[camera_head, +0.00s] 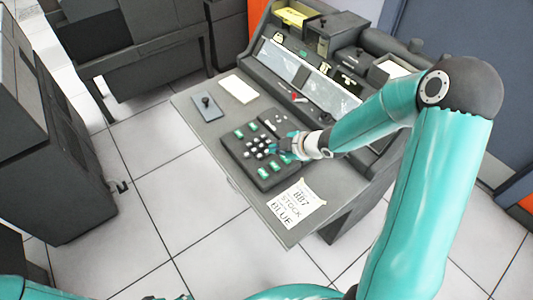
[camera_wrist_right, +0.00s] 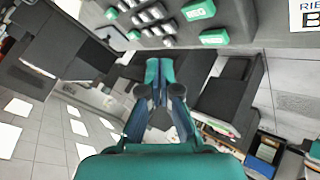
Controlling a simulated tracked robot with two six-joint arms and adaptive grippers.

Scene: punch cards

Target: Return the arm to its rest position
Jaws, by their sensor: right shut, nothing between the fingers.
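My right arm reaches in from the right in the head view. Its teal gripper (camera_head: 284,147) is over the right part of the dark keypad panel (camera_head: 236,149) on the grey console desk. In the right wrist view the fingers of that gripper (camera_wrist_right: 160,84) are together, with nothing between them. Part of the keypad is hidden by the gripper. My left gripper does not show; only teal arm parts are at the bottom edge.
A printed card reading "887 STOCK BLUE" (camera_head: 296,204) lies near the desk's front edge. A white card (camera_head: 238,89) and a small lever plate (camera_head: 207,107) are at the left. The sloped console back (camera_head: 310,77) rises behind. Tiled floor (camera_head: 165,215) is open in front.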

